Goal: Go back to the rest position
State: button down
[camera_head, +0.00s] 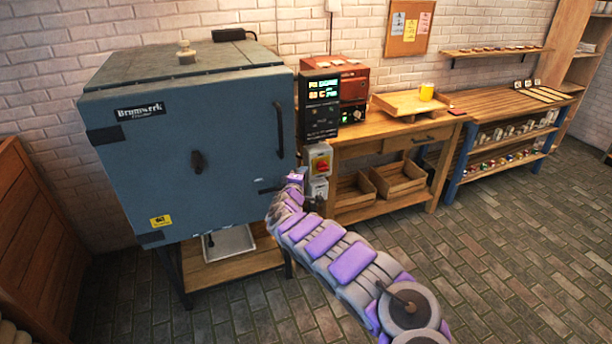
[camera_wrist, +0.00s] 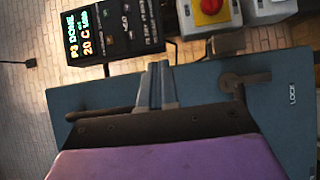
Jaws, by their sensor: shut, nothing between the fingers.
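My arm reaches from the lower right toward the right edge of the blue kiln (camera_head: 190,150) in the head view. The kiln's door is closed. My gripper (camera_wrist: 157,68) is shut and empty in the wrist view, in front of the blue kiln door (camera_wrist: 285,110) and close to the kiln's controls. In the head view the gripper (camera_head: 294,178) is small, near the kiln's lower right side, and its fingers are hard to make out. A dark latch handle (camera_wrist: 245,82) marked LOCK sits to the right of my fingers in the wrist view.
The kiln controller (camera_head: 319,105) has a lit display, reading "DONE" and "20 C" in the wrist view. A red and yellow switch (camera_head: 321,163) is below it. A wooden workbench (camera_head: 395,130) with a tray and yellow cup stands right. The brick floor (camera_head: 500,240) at right is clear.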

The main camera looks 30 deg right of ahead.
jog(key=s+d+r+m+g+h, duration=0.3)
jog(key=s+d+r+g, duration=0.15)
jog(key=s+r, duration=0.45)
jog(key=s+d+r+m+g+h, duration=0.3)
jog(key=s+r+g, duration=0.2)
jog(key=s+r, duration=0.4)
jog(key=s+a+r+m+g+y, duration=0.1)
jog(key=s+a+r+m+g, duration=0.15)
jog(key=s, duration=0.45)
jog(key=s+a+r+m+g+y, duration=0.2)
jog(key=s+r+m+g, duration=0.15)
jog(key=s, duration=0.35)
jog(key=s+a+f+m+y, duration=0.1)
jog(key=s+a+f+y, duration=0.15)
jog(key=s+a, duration=0.4)
jog(key=s+a+f+y, duration=0.2)
jog(key=s+a+y, duration=0.2)
jog(key=s+a, duration=0.25)
jog(key=s+a+f+n+y, duration=0.1)
jog(key=s+a+f+y, duration=0.2)
jog(key=a, duration=0.6)
jog(key=s+a+f+n+t+y, duration=0.1)
jog(key=s+a+f+n+y, duration=0.1)
jog(key=s+a, duration=0.5)
jog(key=s+a+f+n+y, duration=0.1)
jog(key=s+a+f+y, duration=0.3)
jog(key=a, duration=0.7)
jog(key=shift+s+a, duration=0.2)
jog(key=shift+s, duration=0.2)
